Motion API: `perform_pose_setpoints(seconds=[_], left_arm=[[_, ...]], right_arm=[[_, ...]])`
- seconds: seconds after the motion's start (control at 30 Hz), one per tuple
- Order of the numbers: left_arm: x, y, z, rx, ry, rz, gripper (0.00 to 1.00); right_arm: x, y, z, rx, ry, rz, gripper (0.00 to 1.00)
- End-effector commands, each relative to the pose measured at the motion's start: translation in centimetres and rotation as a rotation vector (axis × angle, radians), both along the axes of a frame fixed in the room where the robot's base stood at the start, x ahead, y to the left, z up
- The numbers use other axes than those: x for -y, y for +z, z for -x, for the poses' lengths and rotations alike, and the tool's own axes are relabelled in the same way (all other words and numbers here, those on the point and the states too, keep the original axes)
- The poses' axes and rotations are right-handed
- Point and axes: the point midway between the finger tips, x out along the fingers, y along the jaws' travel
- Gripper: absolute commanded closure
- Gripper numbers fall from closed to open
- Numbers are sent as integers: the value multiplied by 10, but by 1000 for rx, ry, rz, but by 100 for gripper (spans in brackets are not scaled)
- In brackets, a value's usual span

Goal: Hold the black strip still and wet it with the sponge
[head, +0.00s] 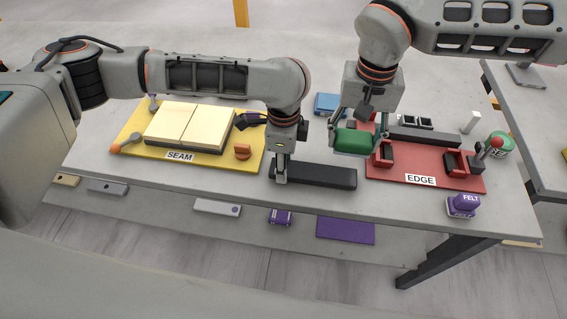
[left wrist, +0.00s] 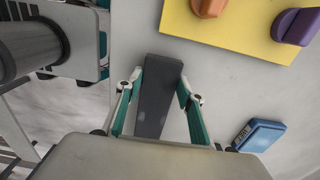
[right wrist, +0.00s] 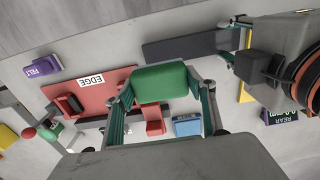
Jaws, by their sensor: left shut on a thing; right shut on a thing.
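The black strip (head: 325,177) lies flat on the grey slab, between the yellow SEAM board and the red EDGE board. My left gripper (head: 281,178) is shut on its left end; in the left wrist view the strip (left wrist: 156,95) sits between the fingers (left wrist: 153,118). My right gripper (head: 357,134) is shut on a green block, apparently the sponge (head: 353,142), held up in the air behind and right of the strip, near the red board's left edge. In the right wrist view the sponge (right wrist: 162,82) is between the fingers and the strip (right wrist: 195,46) shows apart from it.
The red EDGE board (head: 395,176) carries red clamps. A green round container (head: 500,144) and a purple FELT block (head: 463,205) stand at the right. A blue labelled block (head: 327,103) is at the back. The yellow SEAM board (head: 140,152) holds pale panels. The slab's front edge is close to the strip.

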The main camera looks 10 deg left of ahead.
Motion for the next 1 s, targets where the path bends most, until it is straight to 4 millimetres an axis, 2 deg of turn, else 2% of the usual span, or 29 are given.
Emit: perform_pose_setpoints(seconds=[0.73, 0.77, 0.8, 0.9, 1.0], left_arm=[[0, -8, 0, 1, 0, 1, 96], [0, -8, 0, 0, -1, -1, 55], [0, -8, 0, 0, 0, -1, 44], [0, -8, 0, 0, 0, -1, 21], [0, -8, 0, 0, 0, -1, 21]], right_arm=[[0, 0, 0, 0, 0, 0, 62], [0, 0, 0, 0, 0, 0, 62], [0, 0, 0, 0, 0, 0, 62], [0, 0, 0, 0, 0, 0, 62], [0, 0, 0, 0, 0, 0, 62]])
